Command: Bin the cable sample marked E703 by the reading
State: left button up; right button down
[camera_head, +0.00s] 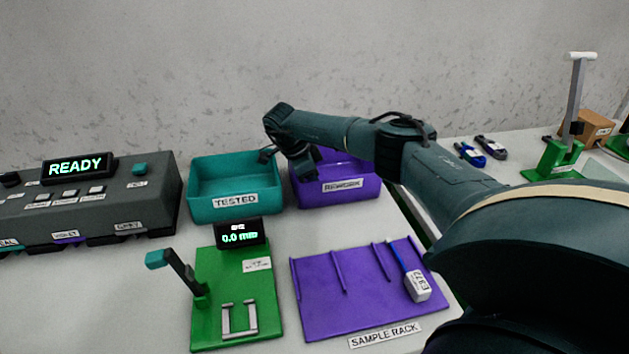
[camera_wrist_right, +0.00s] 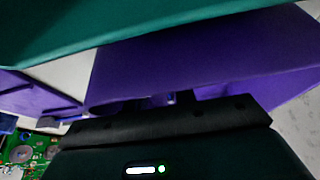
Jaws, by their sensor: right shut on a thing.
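My right gripper (camera_head: 267,155) is at the boundary between the teal bin marked TESTED (camera_head: 207,203) and the purple bin marked REWORK (camera_head: 340,197). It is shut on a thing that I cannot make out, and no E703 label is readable. In the right wrist view, a teal surface (camera_wrist_right: 120,25) and a purple surface (camera_wrist_right: 190,60) lie close beyond the gripper. The green test fixture (camera_head: 207,322) has a teal-handled lever (camera_head: 175,268), and its display (camera_head: 238,234) reads 0.0. My left gripper is not in view.
A purple sample rack (camera_head: 335,305) holds one blue cable sample with a white tag (camera_head: 417,286), not clearly readable. A dark console (camera_head: 110,207) at left displays READY. Coiled cables (camera_head: 470,154) and another green stand (camera_head: 555,160) are at right. My right arm spans above the rack's far side.

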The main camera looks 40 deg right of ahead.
jog(key=c, duration=1.1)
grip_release()
jog(key=shift+o, duration=0.2)
